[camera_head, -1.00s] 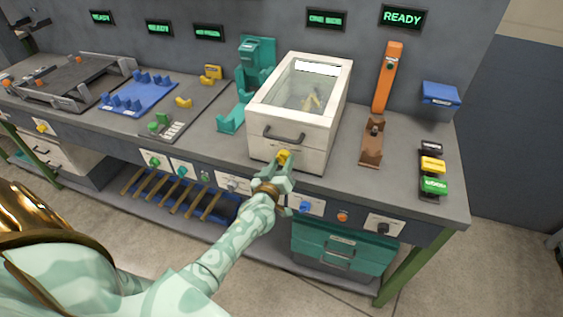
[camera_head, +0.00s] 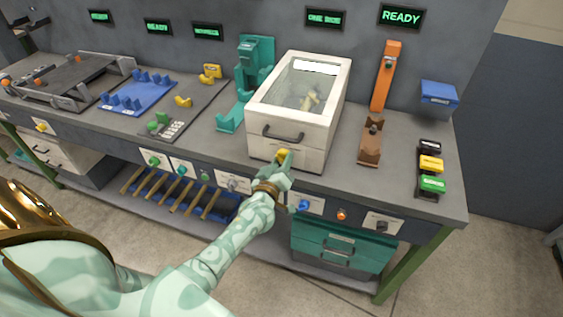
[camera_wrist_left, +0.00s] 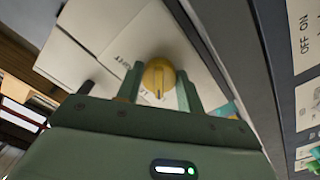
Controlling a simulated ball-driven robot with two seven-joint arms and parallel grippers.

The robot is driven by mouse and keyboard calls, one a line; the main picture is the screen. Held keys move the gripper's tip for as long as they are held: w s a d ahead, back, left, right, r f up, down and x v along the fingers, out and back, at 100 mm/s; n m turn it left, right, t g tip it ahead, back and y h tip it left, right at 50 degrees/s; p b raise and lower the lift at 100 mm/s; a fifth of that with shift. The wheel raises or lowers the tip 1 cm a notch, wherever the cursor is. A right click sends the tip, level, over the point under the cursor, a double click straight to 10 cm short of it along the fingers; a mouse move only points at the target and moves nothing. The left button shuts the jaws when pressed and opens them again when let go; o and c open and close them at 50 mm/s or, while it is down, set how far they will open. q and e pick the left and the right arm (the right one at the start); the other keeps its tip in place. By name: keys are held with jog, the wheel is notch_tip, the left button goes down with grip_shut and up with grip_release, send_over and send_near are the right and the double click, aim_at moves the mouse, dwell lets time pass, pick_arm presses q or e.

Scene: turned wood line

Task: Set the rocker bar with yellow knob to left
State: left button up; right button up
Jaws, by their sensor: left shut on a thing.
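The yellow knob (camera_head: 284,154) sits low on the front of a white box (camera_head: 308,149) with a clear lid. In the left wrist view the yellow knob (camera_wrist_left: 159,78) shows as round, with a dark line on its face. My left gripper (camera_head: 282,164) is at the knob, and its two fingers (camera_wrist_left: 159,88) stand on either side of it, shut on it. The bar itself is mostly hidden by my gripper, so its tilt cannot be told. My right gripper is not in view.
A dark handle (camera_head: 284,137) is just above the knob on the box front. Below are the bench-front switches, including a blue knob (camera_head: 304,204) and an orange button (camera_head: 342,214). A brown fixture (camera_head: 372,143) stands right of the box; a teal stand (camera_head: 231,119) is left.

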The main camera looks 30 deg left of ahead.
pick_arm(q)
jog(key=o, duration=1)
jog(key=shift+s, duration=0.1)
jog(key=p+v, duration=0.2)
jog(key=v, duration=1.4)
jog(key=shift+d, duration=0.1)
